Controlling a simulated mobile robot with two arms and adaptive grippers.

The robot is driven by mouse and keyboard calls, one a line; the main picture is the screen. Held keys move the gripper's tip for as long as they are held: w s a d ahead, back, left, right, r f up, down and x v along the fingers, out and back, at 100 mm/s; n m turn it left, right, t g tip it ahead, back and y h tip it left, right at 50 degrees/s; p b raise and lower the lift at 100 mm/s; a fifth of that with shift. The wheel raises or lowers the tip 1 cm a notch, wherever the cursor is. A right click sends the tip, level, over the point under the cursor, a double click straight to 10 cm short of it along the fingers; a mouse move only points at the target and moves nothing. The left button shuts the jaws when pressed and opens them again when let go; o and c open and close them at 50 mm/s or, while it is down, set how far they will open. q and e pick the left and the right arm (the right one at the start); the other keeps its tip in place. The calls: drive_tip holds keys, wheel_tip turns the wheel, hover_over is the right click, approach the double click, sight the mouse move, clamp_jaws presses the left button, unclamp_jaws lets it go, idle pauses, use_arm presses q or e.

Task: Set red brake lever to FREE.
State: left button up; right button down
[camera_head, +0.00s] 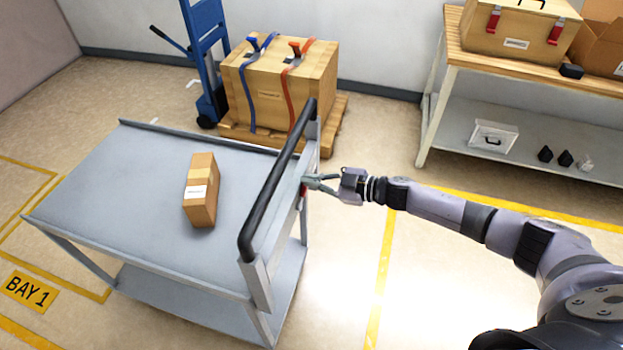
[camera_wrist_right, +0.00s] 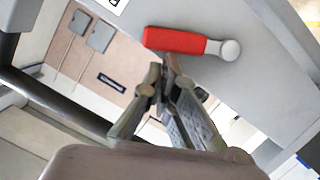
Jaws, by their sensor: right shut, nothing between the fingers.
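The red brake lever (camera_wrist_right: 178,40) is on the grey end panel of the cart (camera_head: 130,170). In the right wrist view it lies nearly level, its pale round end (camera_wrist_right: 230,50) to the right. In the head view only a sliver of red shows beside my gripper. My right gripper (camera_head: 308,182) is at the handle end of the cart. In the wrist view its fingertips (camera_wrist_right: 163,66) are shut, empty, and just below the lever in the picture; I cannot tell whether they touch it. No readable FREE marking shows. My left gripper is not in view.
The cart's black handle bar (camera_head: 275,185) rises beside my right gripper. A cardboard box (camera_head: 201,190) lies on the cart top. A strapped crate (camera_head: 270,90) on a pallet and a blue hand truck (camera_head: 207,60) stand behind. A workbench (camera_head: 520,75) is at upper right. Floor right of the cart is clear.

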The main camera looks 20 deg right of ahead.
drive_tip(key=shift+w+d+f+m, duration=0.15)
drive_tip(key=shift+w+d+m, duration=0.05)
drive_tip(key=shift+w+m, duration=0.2)
drive_tip(key=shift+w+d+f+m+b, duration=0.3)
drive_tip(key=shift+w+f+b, duration=0.05)
drive_tip(key=shift+f, duration=0.25)
drive_tip(key=shift+r, duration=0.15)
drive_tip(key=shift+r+p, duration=0.3)
drive_tip(key=shift+p, duration=0.15)
drive_tip(key=s+d+r+p, duration=0.1)
drive_tip(key=s+d+r, duration=0.4)
drive_tip(key=s+d, duration=0.1)
drive_tip(key=shift+s+d+r, duration=0.25)
drive_tip(key=shift+s+d, duration=0.05)
drive_tip(key=shift+d, duration=0.3)
